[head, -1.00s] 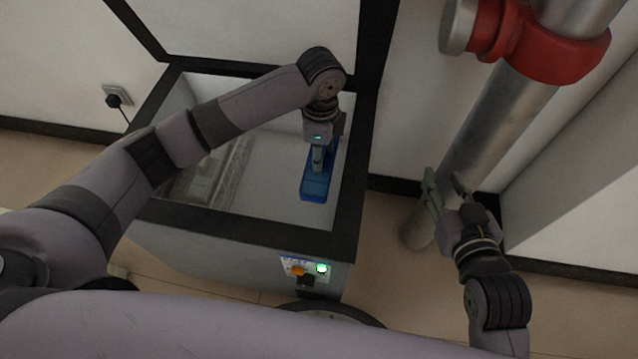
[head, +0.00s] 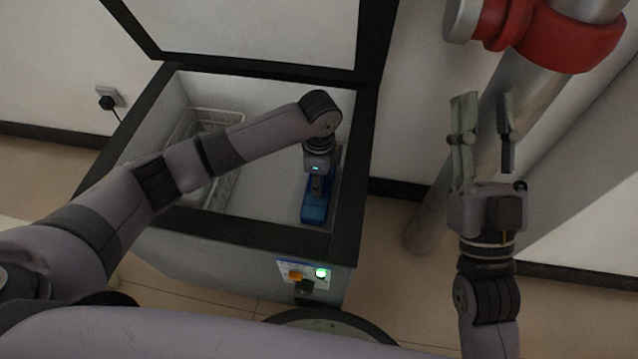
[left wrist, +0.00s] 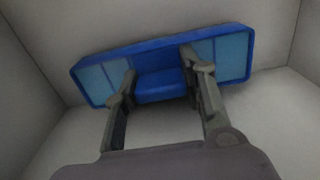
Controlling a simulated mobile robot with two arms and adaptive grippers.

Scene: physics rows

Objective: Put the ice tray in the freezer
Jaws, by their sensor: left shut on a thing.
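The chest freezer (head: 230,222) stands with its lid (head: 255,35) raised. The blue ice tray (head: 314,208) is inside the freezer, at its right end, partly hidden by my left gripper in the head view. My left gripper (head: 318,185) reaches down into the freezer from the left. In the left wrist view, the left gripper's fingers (left wrist: 157,85) are shut on the middle of the ice tray (left wrist: 95,82), with pale freezer walls around it. I cannot tell whether the tray touches the freezer floor. My right gripper (head: 484,135) is open and empty, outside the freezer to the right.
A wire basket (head: 222,187) sits in the left part of the freezer. A metal pipe (head: 425,225) with a red collar (head: 565,38) stands to the right, behind my right gripper. A control panel (head: 303,274) is on the freezer's front. A wall socket (head: 108,97) is at left.

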